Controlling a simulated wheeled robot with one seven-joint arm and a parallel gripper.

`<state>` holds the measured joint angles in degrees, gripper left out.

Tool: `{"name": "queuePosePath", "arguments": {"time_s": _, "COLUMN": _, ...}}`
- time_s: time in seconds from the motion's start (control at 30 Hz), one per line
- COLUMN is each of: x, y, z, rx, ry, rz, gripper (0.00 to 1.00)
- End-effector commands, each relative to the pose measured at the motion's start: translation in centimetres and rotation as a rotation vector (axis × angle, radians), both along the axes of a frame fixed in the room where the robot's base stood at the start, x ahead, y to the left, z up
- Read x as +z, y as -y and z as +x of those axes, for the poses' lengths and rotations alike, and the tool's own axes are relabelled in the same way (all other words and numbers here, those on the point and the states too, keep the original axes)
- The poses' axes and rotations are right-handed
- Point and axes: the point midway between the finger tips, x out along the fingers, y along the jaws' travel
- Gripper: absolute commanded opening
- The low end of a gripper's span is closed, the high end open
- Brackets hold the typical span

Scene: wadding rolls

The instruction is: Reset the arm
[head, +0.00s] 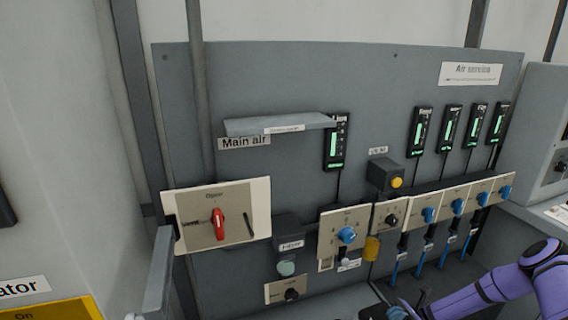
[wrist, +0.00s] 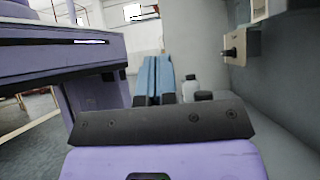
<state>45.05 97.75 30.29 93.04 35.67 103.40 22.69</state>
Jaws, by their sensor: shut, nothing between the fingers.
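My purple arm (head: 508,283) comes in at the lower right of the head view, in front of the panel's lower right part. My gripper (wrist: 157,64) shows in the wrist view as two blue fingers side by side, shut with nothing between them. In the head view its dark end sits at the bottom edge, below the row of blue knobs, partly cut off by the frame.
A grey air panel (head: 285,75) carries a red lever (head: 219,224), a blue knob (head: 347,235), a yellow button (head: 397,183) and several green gauges. A grey ledge (head: 280,124) juts out above. A bottle (wrist: 190,87) stands beyond my fingers.

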Motion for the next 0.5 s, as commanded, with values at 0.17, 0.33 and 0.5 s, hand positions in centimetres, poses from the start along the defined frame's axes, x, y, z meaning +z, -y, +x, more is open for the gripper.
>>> {"name": "queuePosePath", "arguments": {"time_s": 0.17, "x": 0.6, "y": 0.1, "z": 0.2, "rx": 0.013, "ry": 0.014, "rz": -0.023, "gripper": 0.00}}
{"name": "queuePosePath", "arguments": {"time_s": 0.33, "x": 1.5, "y": 0.2, "z": 0.4, "rx": 0.032, "ry": 0.037, "rz": -0.059, "gripper": 0.00}}
{"name": "queuePosePath", "arguments": {"time_s": 0.5, "x": 2.7, "y": 0.3, "z": 0.6, "rx": 0.059, "ry": 0.070, "rz": -0.107, "gripper": 0.00}}
